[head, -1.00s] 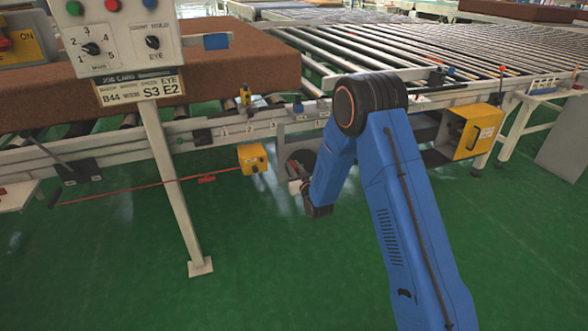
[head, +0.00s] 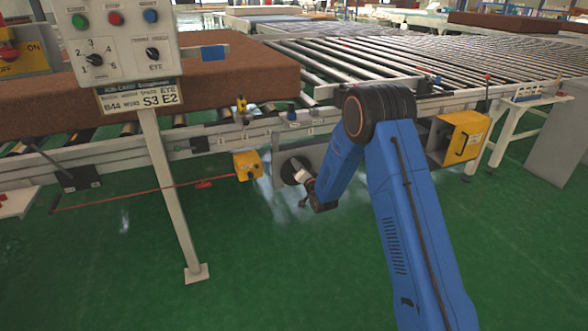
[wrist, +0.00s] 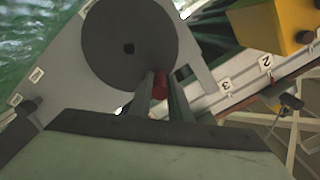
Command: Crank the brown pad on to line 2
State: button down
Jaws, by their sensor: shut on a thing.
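The brown pad (head: 190,90) lies flat on the rollers at the left in the head view, its right end near the start of the bare rollers. The crank is a dark grey round disc (head: 290,172) on the conveyor's side below the rail; it fills the top of the wrist view (wrist: 128,38). My gripper (wrist: 160,85) is shut on the crank's red handle (wrist: 160,80), at the disc's lower rim in the wrist view. In the head view my gripper (head: 304,185) is at the disc's right side, small and partly hidden by my arm. Number plate 2 (wrist: 265,61) shows in the wrist view.
A control post (head: 170,190) with buttons and dials stands at the front left. A yellow box (head: 247,165) hangs left of the crank, and a larger yellow box (head: 463,137) is on the right. A red cord (head: 140,192) runs low at left. The green floor (head: 280,275) in front is clear.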

aim_at(309, 165)
jog(key=d+m, duration=0.1)
jog(key=m, duration=0.2)
jog(key=shift+w+d, duration=0.3)
jog(key=shift+d, duration=0.1)
jog(key=m, duration=0.1)
jog(key=d+m, duration=0.1)
jog(key=shift+w+d+f+m, duration=0.15)
jog(key=shift+w+d+m, duration=0.1)
jog(key=shift+m, duration=0.15)
jog(key=m, duration=0.1)
jog(key=d+f+m, duration=0.1)
jog(key=m, duration=0.1)
jog(key=d+m, duration=0.1)
jog(key=m, duration=0.1)
jog(key=shift+w+d+f, duration=0.25)
jog(key=shift+w+f, duration=0.1)
jog(key=m, duration=0.1)
jog(key=d+f+m, duration=0.1)
jog(key=m, duration=0.1)
jog(key=f+m, duration=0.1)
jog(key=shift+w+d+m, duration=0.15)
jog(key=shift+w+m, duration=0.1)
jog(key=shift+m, duration=0.15)
jog(key=shift+d+f+m, duration=0.15)
jog(key=shift+f+m, duration=0.5)
jog(key=shift+m, duration=0.5)
jog(key=shift+d+f+m, duration=0.1)
jog(key=shift+f+m, duration=0.55)
jog(key=shift+m, duration=0.5)
